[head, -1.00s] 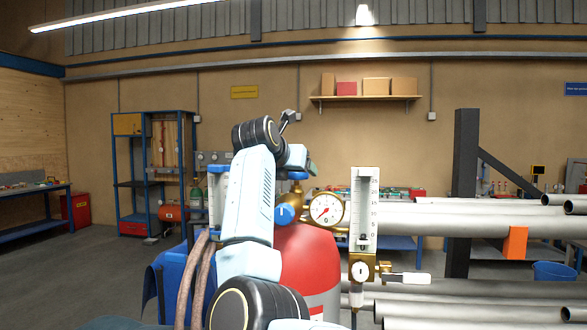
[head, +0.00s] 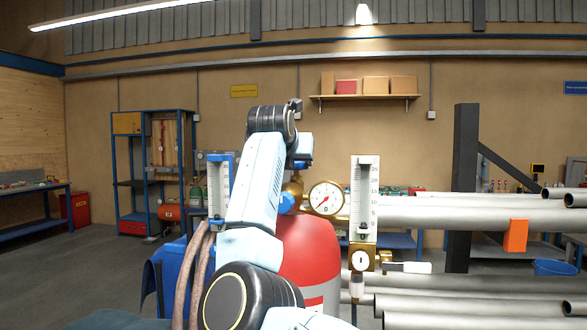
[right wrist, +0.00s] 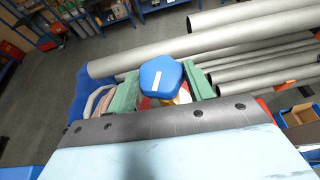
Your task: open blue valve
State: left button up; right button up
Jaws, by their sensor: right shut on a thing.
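The blue valve knob (head: 289,203) sits on brass fittings above a red cylinder (head: 310,252), beside a round pressure gauge (head: 326,198). My right arm covers part of it in the head view. In the right wrist view the blue knob (right wrist: 160,77) has a white mark on its face. My right gripper (right wrist: 161,86) is shut on the knob, with a green finger on either side. In the head view its fingers are mostly hidden by the arm. My left gripper is not in view.
A white flowmeter (head: 364,196) with brass fittings stands right of the gauge. Another flowmeter (head: 218,187) stands left of my arm. Brown hoses (head: 196,270) hang at the left. Long grey pipes (head: 470,217) fill the right side. The floor at the left is open.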

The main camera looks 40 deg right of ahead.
jog(key=n+t+y+b, duration=0.1)
jog(key=b, duration=0.1)
jog(key=n+t+y+b, duration=0.3)
jog(key=n+b, duration=0.1)
jog(key=shift+s+d+f+y, duration=0.1)
jog(key=shift+s+d+y, duration=0.2)
jog(key=shift+s+d, duration=0.1)
jog(key=n+y+b, duration=0.1)
jog(key=n+t+y+b, duration=0.1)
jog(key=shift+d+n+y, duration=0.2)
jog(key=shift+n+y, duration=0.1)
jog(key=shift+n, duration=0.1)
jog(key=shift+d+n+t+y, duration=0.15)
jog(key=shift+n+t+y, duration=0.25)
jog(key=shift+n+y, duration=0.8)
jog(key=shift+y, duration=0.4)
jog(key=o, duration=1)
notch_tip(320, 180, up, 10)
jog(key=p, duration=0.3)
